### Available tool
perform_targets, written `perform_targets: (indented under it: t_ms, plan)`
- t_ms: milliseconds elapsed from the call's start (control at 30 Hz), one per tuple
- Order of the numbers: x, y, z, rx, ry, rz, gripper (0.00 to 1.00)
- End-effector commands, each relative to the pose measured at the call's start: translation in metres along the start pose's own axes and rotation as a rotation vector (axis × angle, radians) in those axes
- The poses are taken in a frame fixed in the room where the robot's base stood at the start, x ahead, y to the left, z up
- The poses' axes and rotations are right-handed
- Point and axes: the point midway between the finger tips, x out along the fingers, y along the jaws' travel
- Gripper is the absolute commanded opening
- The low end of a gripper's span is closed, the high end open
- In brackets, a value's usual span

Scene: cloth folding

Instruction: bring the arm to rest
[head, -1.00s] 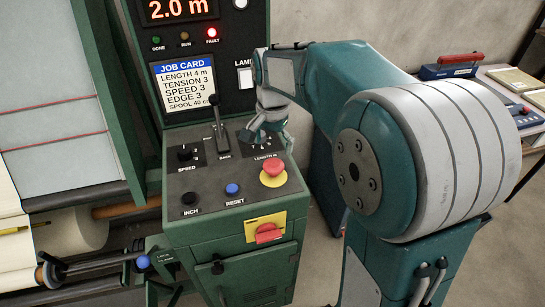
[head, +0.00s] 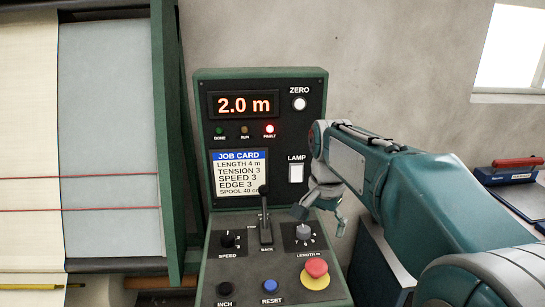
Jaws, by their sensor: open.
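My arm, teal and grey, reaches in from the lower right in the head view. My gripper (head: 320,207) hangs at its end, pointing down over the right part of the control panel. It is open, with nothing seen between its fingers. It is just above and beside the grey length knob (head: 303,232); whether it touches the knob cannot be told. The green control console (head: 212,85) stands upright against the wall.
The console carries a black lever (head: 265,215), speed knob (head: 228,240), blue reset button (head: 270,286) and red emergency button (head: 316,268). Its display (head: 244,105) reads 2.0 m and the red fault light (head: 270,129) is lit. A cloth machine (head: 110,120) stands left, a bench (head: 512,200) right.

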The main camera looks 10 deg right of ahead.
Motion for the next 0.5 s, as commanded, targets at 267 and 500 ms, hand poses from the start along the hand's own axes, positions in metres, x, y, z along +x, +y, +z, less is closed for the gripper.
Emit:
perform_targets:
  t_ms: [267,500]
  plan:
    - [-0.014,0.05,0.053,-0.243,0.128,-0.093,1.0]
    - [-0.004,0.093,0.099,-0.465,0.263,-0.148,1.0]
